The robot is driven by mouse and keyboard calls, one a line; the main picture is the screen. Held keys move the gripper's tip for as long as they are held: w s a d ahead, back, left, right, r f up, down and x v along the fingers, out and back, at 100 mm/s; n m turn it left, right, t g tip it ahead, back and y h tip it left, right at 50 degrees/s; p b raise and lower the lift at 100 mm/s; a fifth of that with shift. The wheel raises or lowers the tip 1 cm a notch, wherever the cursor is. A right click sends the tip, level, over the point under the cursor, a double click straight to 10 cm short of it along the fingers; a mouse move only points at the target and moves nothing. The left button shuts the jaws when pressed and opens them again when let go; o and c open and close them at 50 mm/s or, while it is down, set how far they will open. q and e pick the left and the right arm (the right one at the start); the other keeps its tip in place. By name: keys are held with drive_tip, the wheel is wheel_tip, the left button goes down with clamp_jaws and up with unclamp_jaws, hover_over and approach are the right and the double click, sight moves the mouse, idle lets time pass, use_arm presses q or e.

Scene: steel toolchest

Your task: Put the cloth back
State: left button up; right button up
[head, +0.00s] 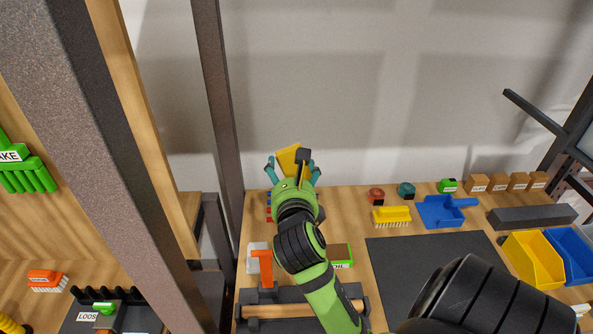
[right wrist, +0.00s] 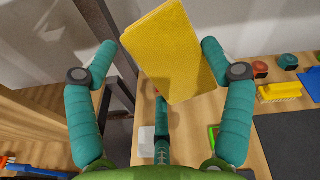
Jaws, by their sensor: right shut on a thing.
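The cloth (head: 288,158) is a folded yellow piece held up by my right gripper (head: 291,170) above the back left of the wooden workbench. It also shows in the right wrist view (right wrist: 170,50), upright and slightly tilted. There the teal fingers of my right gripper (right wrist: 157,70) stand on both sides of the cloth and are shut on it. In the head view the gripper body and wrist hide the cloth's lower part. My left gripper is not in view.
The workbench (head: 345,215) carries a yellow brush (head: 391,215), a blue dustpan (head: 440,211), a dark mat (head: 425,265), and yellow (head: 533,259) and blue bins at right. An orange-handled tool (head: 262,264) lies below my arm. A dark post (head: 217,90) stands left of the gripper.

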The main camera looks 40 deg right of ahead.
drive_tip(key=s+d+f+m+g+y+b, duration=0.25)
drive_tip(key=d+f+m+g, duration=0.25)
drive_tip(key=d+m+g, duration=0.35)
drive_tip(key=s+d+f+m+g+y+b, duration=0.15)
drive_tip(key=d+f+m+g+b, duration=0.25)
drive_tip(key=d+m+g, duration=0.4)
drive_tip(key=w+a+f+m+t+y+b, duration=0.1)
drive_tip(key=a+f+m, duration=0.1)
drive_tip(key=a+f, duration=0.2)
drive_tip(key=w+a+f+m+t+y+b, duration=0.1)
drive_tip(key=w+a+f+m+y+b, duration=0.1)
drive_tip(key=a+f, duration=0.3)
drive_tip(key=w+a+f+m+t+y+b, duration=0.1)
drive_tip(key=w+a+f+m+y+b, duration=0.1)
drive_tip(key=a+f, duration=0.2)
drive_tip(key=shift+w+a+f, duration=0.1)
drive_tip(key=shift+w+f, duration=0.05)
drive_tip(key=shift+f, duration=0.8)
drive_tip(key=shift+w+a+f, duration=0.1)
drive_tip(key=shift+f, duration=0.85)
drive_tip(key=shift+f+b, duration=0.35)
drive_tip(key=shift+f, duration=1.8)
drive_tip(key=o, duration=0.9)
